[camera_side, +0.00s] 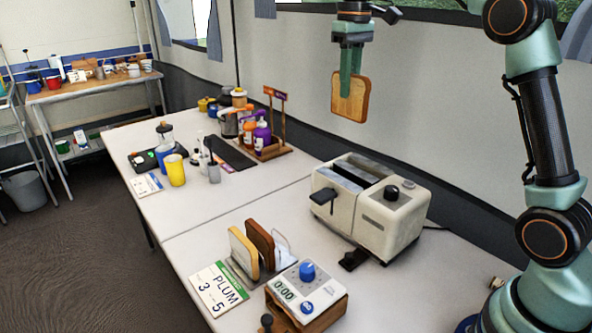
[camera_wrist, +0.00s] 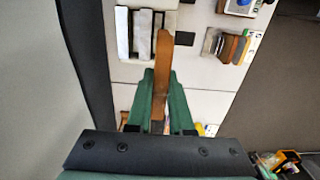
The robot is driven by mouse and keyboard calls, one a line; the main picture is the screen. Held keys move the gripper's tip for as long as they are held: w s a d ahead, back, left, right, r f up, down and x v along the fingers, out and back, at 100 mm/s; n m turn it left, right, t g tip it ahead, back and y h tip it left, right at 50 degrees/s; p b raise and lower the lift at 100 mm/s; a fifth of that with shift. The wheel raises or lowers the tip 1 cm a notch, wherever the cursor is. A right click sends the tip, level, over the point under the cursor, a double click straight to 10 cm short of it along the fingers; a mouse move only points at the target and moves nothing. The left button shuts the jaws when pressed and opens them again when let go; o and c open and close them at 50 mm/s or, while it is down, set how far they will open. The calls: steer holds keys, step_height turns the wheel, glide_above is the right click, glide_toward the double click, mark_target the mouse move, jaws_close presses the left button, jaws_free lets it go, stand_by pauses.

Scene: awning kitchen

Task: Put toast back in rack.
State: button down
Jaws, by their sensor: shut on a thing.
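The slice hangs upright in the air, above and behind the toaster (camera_side: 385,228). In the wrist view the slice (camera_wrist: 163,48) shows edge-on between my green fingers (camera_wrist: 161,75). The rack (camera_side: 239,277) stands on the near table, left of the toaster, with a light slice (camera_side: 243,254) and a darker brown slice (camera_side: 260,243) upright in it. A pale upright piece at its right end is unclear. The rack's slices also show in the wrist view (camera_wrist: 229,47).
A timer with a blue knob (camera_side: 307,271) on a wooden block and a PLUM card (camera_side: 219,289) flank the rack. The toaster's lever juts left. Bottles (camera_side: 261,136), a wooden stand and a yellow cup (camera_side: 175,170) stand farther back. Bare table lies between rack and bottles.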

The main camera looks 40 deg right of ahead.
steer(key=w+a+f, duration=0.2)
steer(key=a+f, duration=1.7)
steer(key=shift+s+f, duration=0.1)
steer(key=shift+f, duration=4.6)
steer(key=c, duration=0.5)
jaws_free()
step_height(320, 180, up, 7)
